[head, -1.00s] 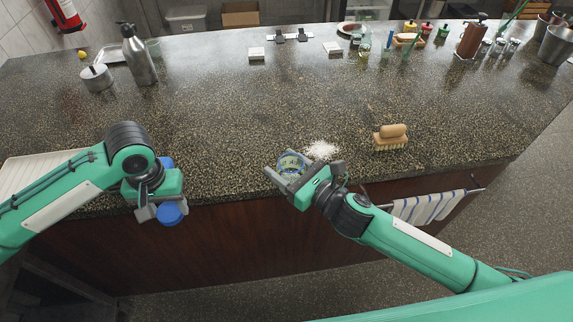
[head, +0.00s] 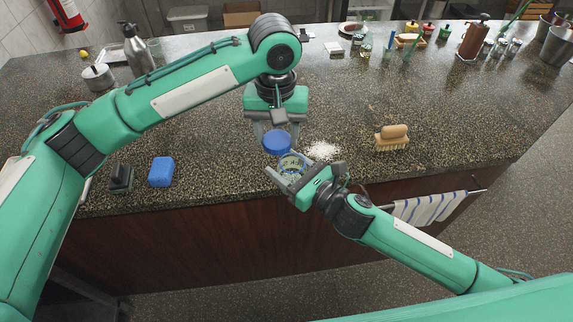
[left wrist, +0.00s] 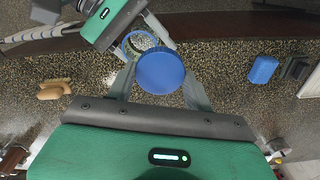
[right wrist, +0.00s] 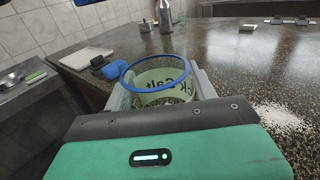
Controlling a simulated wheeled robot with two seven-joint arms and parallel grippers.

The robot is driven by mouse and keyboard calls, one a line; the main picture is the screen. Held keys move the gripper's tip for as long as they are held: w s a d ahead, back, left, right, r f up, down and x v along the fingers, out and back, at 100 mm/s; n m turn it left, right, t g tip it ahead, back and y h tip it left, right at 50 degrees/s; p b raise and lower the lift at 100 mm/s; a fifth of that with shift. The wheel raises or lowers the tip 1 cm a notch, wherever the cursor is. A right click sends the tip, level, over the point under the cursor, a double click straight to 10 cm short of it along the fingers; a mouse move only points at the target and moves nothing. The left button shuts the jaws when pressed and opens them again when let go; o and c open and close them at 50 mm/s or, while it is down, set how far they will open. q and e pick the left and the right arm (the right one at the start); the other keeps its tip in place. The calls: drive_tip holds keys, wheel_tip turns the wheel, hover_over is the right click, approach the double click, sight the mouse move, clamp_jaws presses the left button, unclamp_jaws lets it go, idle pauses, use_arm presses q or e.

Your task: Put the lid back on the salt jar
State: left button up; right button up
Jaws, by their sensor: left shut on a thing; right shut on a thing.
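The salt jar (head: 292,167) is held in my right gripper (head: 284,178) near the counter's front edge. In the right wrist view the jar (right wrist: 160,82) is open at the top, with a blue rim and lettering on a green label. My left gripper (head: 275,136) is shut on the round blue lid (head: 277,143), which is held level just above and behind the jar. In the left wrist view the lid (left wrist: 160,71) lies between the fingers and overlaps part of the jar mouth (left wrist: 139,43). Lid and jar look apart.
Spilled white salt (head: 322,151) lies right of the jar, with a wooden brush (head: 391,137) farther right. A blue block (head: 161,172) and a dark block (head: 121,178) sit on the counter at left. Bottles and small jars stand along the back.

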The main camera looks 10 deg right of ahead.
sight(292, 151)
use_arm(q)
drive_tip(key=d, duration=0.1)
drive_tip(key=d+r, duration=0.2)
drive_tip(key=shift+s, duration=0.25)
drive_tip(key=shift+f, duration=2)
drive_tip(key=shift+f, duration=0.9)
drive_tip(key=shift+f, duration=0.5)
